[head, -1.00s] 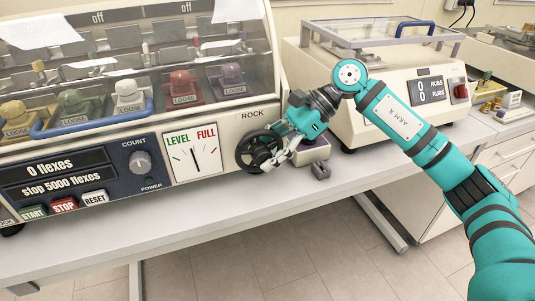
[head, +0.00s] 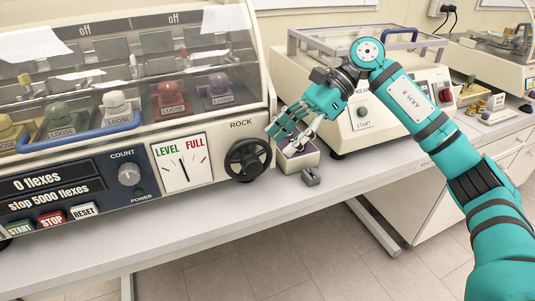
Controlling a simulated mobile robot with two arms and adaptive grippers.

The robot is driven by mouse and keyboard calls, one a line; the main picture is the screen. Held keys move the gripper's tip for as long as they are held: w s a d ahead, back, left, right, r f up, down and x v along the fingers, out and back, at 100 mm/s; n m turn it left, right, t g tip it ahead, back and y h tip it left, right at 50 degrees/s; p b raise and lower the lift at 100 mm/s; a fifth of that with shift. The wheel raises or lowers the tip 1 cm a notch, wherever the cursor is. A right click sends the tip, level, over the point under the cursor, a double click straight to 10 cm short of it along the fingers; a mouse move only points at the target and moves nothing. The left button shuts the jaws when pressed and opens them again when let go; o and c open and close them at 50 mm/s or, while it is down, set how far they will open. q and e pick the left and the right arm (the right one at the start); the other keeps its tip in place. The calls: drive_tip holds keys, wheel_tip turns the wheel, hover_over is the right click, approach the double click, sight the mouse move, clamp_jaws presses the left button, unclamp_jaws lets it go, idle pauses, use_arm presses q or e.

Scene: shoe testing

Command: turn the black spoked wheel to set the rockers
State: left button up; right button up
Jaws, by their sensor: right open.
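The black spoked wheel (head: 247,160) is on the front of the cream flex machine, under the word ROCK. It shows whole, and nothing holds it. Left of it is the white gauge (head: 181,160) marked LEVEL and FULL; its thin needle stands near upright, leaning slightly left. My right gripper (head: 281,142) is open and empty, just right of the wheel and apart from it, with its fingers pointing down and left. My left gripper is not in view.
A small cream and purple box (head: 297,158) and a small grey block (head: 311,177) are on the bench below my right gripper. Coloured shoe holders labelled LOOSE sit behind the clear cover. A second machine (head: 350,115) stands behind my right arm.

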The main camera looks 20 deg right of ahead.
drive_tip(key=v, duration=0.4)
idle(0.5)
